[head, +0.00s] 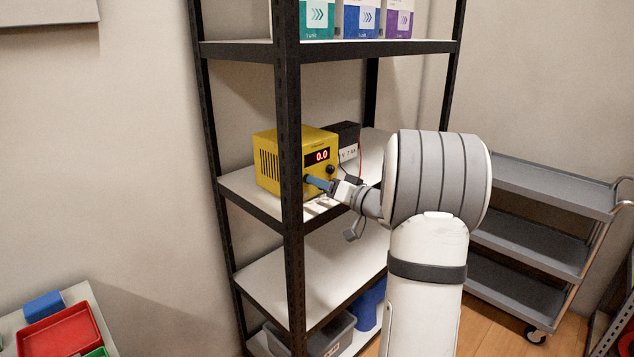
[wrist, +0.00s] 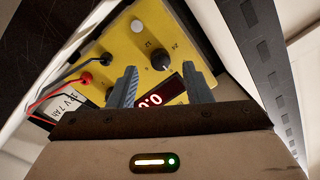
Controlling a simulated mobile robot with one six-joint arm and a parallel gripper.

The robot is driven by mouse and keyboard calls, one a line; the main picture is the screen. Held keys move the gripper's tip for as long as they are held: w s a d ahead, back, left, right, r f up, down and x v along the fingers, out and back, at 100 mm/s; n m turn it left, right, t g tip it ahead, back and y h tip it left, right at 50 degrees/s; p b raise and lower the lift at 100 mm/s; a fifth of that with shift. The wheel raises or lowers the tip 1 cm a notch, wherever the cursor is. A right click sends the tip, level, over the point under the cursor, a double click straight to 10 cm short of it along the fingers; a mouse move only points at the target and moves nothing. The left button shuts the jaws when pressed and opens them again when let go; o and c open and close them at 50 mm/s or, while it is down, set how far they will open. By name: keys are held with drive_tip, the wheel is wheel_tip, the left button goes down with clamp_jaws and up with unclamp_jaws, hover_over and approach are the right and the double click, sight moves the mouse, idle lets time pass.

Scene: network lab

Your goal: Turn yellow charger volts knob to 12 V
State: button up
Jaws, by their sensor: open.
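The yellow charger (head: 283,160) stands on the middle shelf, its red display (head: 317,155) reading 0.0. In the wrist view its yellow panel (wrist: 120,45) appears turned around. A black round knob (wrist: 160,61) there has small markings that look like 12 and 24 beside it. Its pointer direction is too small to tell. My gripper (wrist: 160,70) is open, with one finger on each side of this knob in the picture. I cannot tell whether either finger touches it. In the head view my gripper (head: 319,184) is at the charger's front and hides part of the panel.
A second dark knob (wrist: 110,93) is partly behind a finger. Red and black leads run from the panel's jacks (wrist: 86,78) to a dark battery (head: 347,136) beside the charger. A black rack post (head: 290,200) stands in front. A grey cart (head: 530,240) is at right.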

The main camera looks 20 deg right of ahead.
drive_tip(key=shift+x, duration=1.25)
clamp_jaws()
